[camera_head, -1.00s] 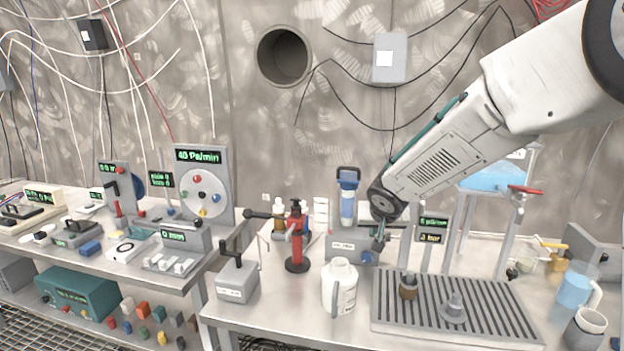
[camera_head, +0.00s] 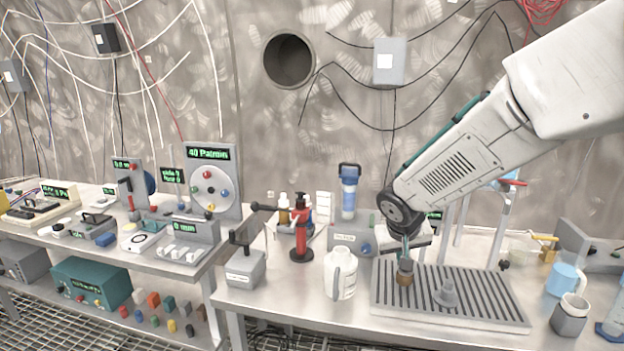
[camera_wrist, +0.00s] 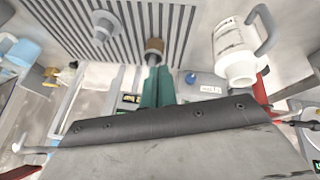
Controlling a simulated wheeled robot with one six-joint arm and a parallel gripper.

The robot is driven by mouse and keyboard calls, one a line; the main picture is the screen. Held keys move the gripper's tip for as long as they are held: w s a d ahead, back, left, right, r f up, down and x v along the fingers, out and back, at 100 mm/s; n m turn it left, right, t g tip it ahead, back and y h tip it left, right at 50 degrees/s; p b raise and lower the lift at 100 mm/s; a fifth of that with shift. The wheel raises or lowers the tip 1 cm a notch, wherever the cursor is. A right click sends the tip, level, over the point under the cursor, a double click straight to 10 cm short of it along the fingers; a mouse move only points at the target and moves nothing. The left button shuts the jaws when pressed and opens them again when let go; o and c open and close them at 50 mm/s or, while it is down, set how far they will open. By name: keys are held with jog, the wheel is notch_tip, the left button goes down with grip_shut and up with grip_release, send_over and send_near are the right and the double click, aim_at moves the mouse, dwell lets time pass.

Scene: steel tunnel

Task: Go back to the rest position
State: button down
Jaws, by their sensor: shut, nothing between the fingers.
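My gripper (camera_head: 405,254) is at the lower end of my white arm, over the rear left part of the slatted grey tray (camera_head: 470,312). Its green fingers are together with nothing between them, and they show in the wrist view (camera_wrist: 157,80). A small brown cylinder (camera_head: 404,278) stands on the tray right by the fingertips; it also shows in the wrist view (camera_wrist: 154,45). I cannot tell whether the fingers touch it. A grey cone-shaped piece (camera_head: 446,294) stands to its right on the tray.
A white jug (camera_head: 340,274) stands left of the tray, with a red stand (camera_head: 300,240) behind it. A blue cup (camera_head: 565,280) and a grey mug (camera_head: 571,314) are at the right. A grey box (camera_head: 350,240) is behind. The air above the left bench is open.

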jog(key=s+d+r+g, duration=0.1)
jog(key=s+d+r, duration=0.1)
jog(key=s, duration=0.9)
jog(key=s+d+r+g+y, duration=0.1)
jog(key=s+r, duration=0.3)
jog(key=s, duration=0.8)
jog(key=s+d+r+g+y, duration=0.1)
jog(key=s+r, duration=0.3)
jog(key=s, duration=0.8)
jog(key=shift+d+g, duration=0.3)
jog(key=shift+d, duration=0.55)
